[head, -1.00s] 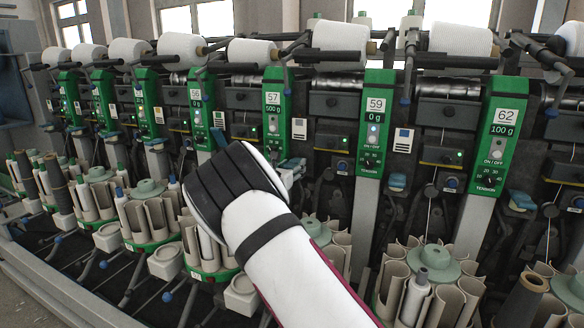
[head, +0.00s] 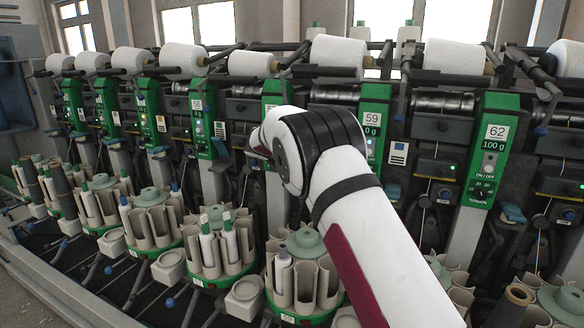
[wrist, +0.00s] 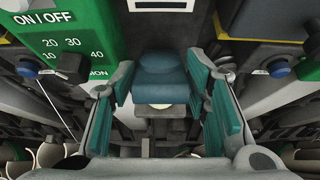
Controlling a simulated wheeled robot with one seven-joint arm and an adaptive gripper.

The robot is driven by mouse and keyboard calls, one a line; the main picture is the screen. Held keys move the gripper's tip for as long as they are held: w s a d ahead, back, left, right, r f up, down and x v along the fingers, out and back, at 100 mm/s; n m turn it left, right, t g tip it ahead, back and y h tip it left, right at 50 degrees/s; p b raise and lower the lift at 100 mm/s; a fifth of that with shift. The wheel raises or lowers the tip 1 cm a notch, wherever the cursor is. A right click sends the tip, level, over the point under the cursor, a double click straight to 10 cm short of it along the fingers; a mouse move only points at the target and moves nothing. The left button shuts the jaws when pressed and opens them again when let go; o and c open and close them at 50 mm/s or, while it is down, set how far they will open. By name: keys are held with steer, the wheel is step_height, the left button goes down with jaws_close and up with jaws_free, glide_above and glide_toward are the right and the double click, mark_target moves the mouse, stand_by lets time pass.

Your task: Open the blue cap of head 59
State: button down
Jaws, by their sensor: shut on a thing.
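A blue-teal cap (wrist: 162,78) sits in the middle of the wrist view, above a pale round part. My gripper (wrist: 160,92) has its teal finger pads on either side of the cap and is shut on it. The cap looks roughly level. In the head view, my white arm hides the gripper and the cap it holds.
Green panel 62 (head: 490,150) stands to the right and panel 56 (head: 201,120) to the left. Bobbin magazines (head: 303,285) crowd the area below my arm. White yarn cones (head: 337,55) line the top. Blue knobs (wrist: 278,68) flank the gripper closely.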

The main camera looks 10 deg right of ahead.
steer(key=shift+w+d+r+g+y+b, duration=0.25)
steer(key=shift+r+g+y+b, duration=0.15)
steer(key=shift+g+b, duration=0.2)
steer(key=shift+w+d+r+g+y+b, duration=0.1)
steer(key=shift+w+r+g+y+b, duration=0.25)
steer(key=shift+g+b, duration=0.2)
steer(key=shift+s, duration=0.1)
steer(key=c, duration=0.9)
jaws_free()
steer(key=shift+c, duration=0.2)
steer(key=shift+s+r, duration=0.1)
steer(key=shift+r, duration=0.05)
steer(key=s+a, duration=0.7)
steer(key=s, duration=0.3)
steer(key=shift+a+r, duration=0.2)
steer(key=shift+r, duration=0.1)
steer(key=shift+s, duration=0.1)
